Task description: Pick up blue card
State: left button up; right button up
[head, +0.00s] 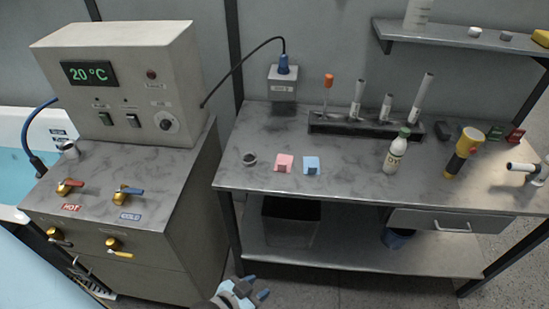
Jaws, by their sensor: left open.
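The blue card (312,165) lies on the metal workbench (350,178), near its front edge and left of the middle. A pink card (284,163) lies just to its left, with a small gap between them. My left gripper (250,290) is at the bottom of the head view, in front of and below the bench edge, well apart from the blue card. It is open and I see nothing in it. My right gripper is not in view.
A small round cup (249,158) stands left of the cards. A tube rack (365,127) stands behind them. A white bottle (396,152) and a yellow-black flashlight (462,153) stand to the right. A control cabinet (125,80) with taps is at the left. The bench front near the cards is clear.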

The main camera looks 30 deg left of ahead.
aim_at(311, 166)
jog(key=i+l+u, duration=0.15)
jog(key=u, duration=0.3)
jog(key=i+l+u, duration=0.15)
jog(key=u, duration=0.25)
jog(key=i+l+u, duration=0.1)
jog(key=l+u, duration=0.35)
jog(key=j, duration=0.1)
